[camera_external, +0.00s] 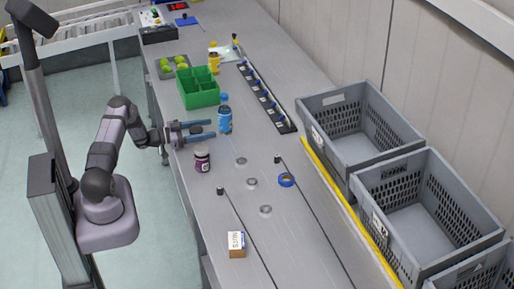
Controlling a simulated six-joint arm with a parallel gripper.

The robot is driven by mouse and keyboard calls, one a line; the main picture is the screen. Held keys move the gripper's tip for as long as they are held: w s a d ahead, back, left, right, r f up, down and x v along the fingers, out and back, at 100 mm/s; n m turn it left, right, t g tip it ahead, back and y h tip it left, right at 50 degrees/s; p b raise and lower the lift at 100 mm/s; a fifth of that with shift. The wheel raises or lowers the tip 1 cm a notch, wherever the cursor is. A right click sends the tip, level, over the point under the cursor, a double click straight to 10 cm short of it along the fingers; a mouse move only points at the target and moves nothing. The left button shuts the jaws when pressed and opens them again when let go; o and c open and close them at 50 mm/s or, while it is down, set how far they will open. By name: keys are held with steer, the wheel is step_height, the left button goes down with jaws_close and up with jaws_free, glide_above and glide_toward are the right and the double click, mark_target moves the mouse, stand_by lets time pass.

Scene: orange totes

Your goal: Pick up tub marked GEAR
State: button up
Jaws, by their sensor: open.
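I cannot read the word GEAR on anything in view. A small dark purple tub (202,160) with a light lid and pale label stands upright on the grey bench, its lettering too small to read. My gripper (208,130) is open and empty over the bench's left side, its fingers pointing right. It is just behind the purple tub in the picture and apart from it. A blue bottle (225,120) stands close to the right of the fingertips; I cannot tell if they touch.
A green divided bin (198,87) stands behind my gripper, and a dark rail of small parts (267,97) lies to the right. A box marked NUTS (237,244) and a blue tape ring (287,180) are nearer. Grey crates (345,92) line the right side behind a yellow strip (345,200).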

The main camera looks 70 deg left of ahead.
steer(key=c, duration=1)
steer(key=shift+r, duration=0.1)
steer(key=shift+r+b, duration=1)
steer(key=shift+r, duration=3.9)
steer(key=shift+c, duration=0.3)
